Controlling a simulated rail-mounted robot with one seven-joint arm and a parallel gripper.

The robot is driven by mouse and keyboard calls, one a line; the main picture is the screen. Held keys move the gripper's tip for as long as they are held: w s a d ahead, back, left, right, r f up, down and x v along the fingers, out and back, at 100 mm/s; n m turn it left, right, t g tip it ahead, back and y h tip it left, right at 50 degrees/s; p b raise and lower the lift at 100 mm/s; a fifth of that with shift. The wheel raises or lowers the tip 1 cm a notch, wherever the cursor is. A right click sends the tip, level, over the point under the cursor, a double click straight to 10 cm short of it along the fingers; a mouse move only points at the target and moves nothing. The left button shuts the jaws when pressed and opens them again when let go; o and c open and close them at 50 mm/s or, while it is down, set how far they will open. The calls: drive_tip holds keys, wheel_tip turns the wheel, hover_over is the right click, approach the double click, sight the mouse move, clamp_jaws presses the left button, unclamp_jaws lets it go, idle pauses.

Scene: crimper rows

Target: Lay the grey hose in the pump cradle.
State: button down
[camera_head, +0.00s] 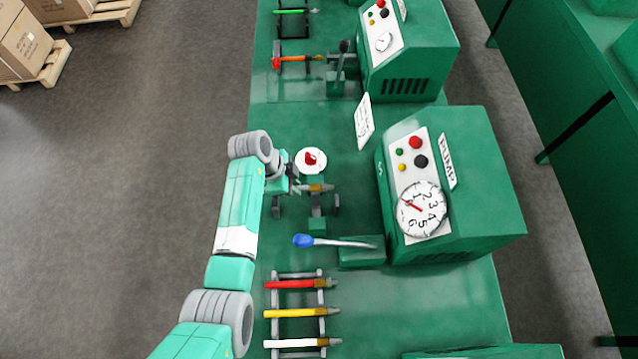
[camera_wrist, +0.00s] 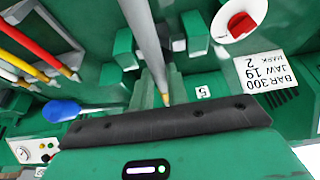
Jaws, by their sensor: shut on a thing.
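My gripper (camera_head: 297,187) is shut on the grey hose (camera_head: 306,188), low beside the pump (camera_head: 470,190). The hose has a brass end that points right in the head view. In the wrist view the grey hose (camera_wrist: 146,35) runs down from the top edge between green blocks, and a brass tip shows just above the dark gripper edge. The fingertips are mostly hidden.
A rack (camera_head: 320,300) holds red, yellow and white hoses. A blue-handled lever (camera_head: 303,241) lies between the rack and the cradle. A white dish (camera_head: 311,160) with a red knob stands just beyond the hose. A card (camera_head: 364,121) stands near the pump.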

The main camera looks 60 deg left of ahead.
drive_tip(key=shift+f+b, duration=4.55)
drive_tip(key=shift+f, duration=0.8)
drive_tip(key=shift+r, duration=0.1)
drive_tip(key=c, duration=1.3)
unclamp_jaws()
drive_tip(key=p+v, duration=0.1)
drive_tip(key=v, duration=0.6)
drive_tip(key=shift+s+r, duration=0.15)
drive_tip(key=shift+r, duration=0.2)
